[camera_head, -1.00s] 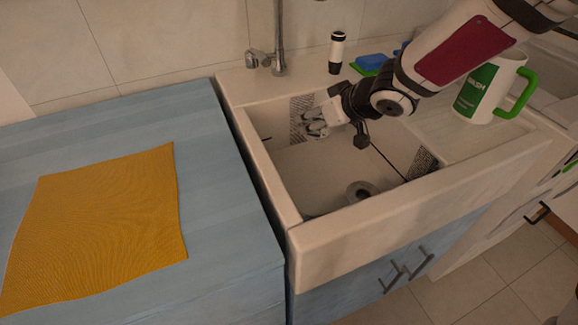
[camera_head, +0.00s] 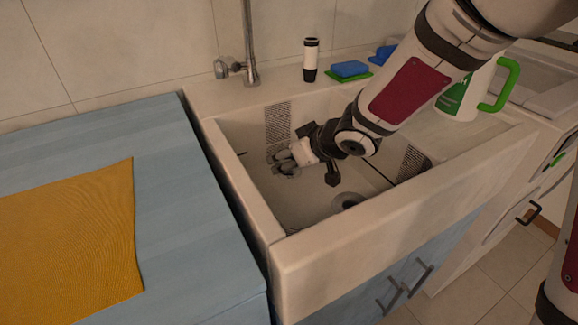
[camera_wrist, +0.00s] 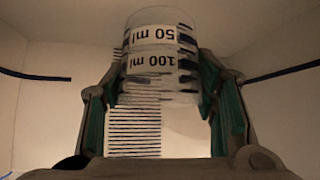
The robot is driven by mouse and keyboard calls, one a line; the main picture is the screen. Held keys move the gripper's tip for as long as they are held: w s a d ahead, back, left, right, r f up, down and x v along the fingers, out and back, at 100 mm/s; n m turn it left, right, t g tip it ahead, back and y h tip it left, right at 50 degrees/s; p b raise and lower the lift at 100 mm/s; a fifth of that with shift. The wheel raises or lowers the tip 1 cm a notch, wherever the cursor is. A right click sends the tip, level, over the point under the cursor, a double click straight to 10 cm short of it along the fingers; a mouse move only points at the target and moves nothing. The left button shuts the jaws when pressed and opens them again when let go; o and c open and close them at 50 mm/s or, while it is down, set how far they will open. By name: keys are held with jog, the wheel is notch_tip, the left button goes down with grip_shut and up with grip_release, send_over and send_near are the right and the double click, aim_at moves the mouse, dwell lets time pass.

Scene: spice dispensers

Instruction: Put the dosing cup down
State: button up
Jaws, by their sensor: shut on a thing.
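The dosing cup (camera_wrist: 160,62) is clear, with white bands marked 50 ml and 100 ml that read upside down in the wrist view. My gripper (camera_head: 283,163) is shut on it, one finger on each side. In the head view my gripper hangs inside the white sink (camera_head: 330,258), near its left and back walls. The cup is hard to make out there among the fingers. I cannot tell whether it touches the sink bottom.
A drain (camera_head: 347,201) lies right of my gripper. A blue counter (camera_head: 175,200) with a yellow cloth (camera_head: 75,235) is at left.

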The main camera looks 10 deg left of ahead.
jog(key=shift+f, duration=0.7)
jog(key=shift+f+b, duration=0.15)
jog(key=shift+b, duration=0.25)
jog(key=o, duration=1.3)
jog(key=shift+o, duration=0.2)
jog(key=shift+s+d+r+p, duration=0.15)
jog(key=shift+d+r+p, duration=0.05)
jog(key=shift+r+p, duration=0.25)
jog(key=p+v, duration=0.6)
jog(key=v, duration=0.5)
jog(key=shift+p, duration=0.3)
jog(key=shift+s+d+r, duration=0.1)
jog(key=shift+s, duration=0.05)
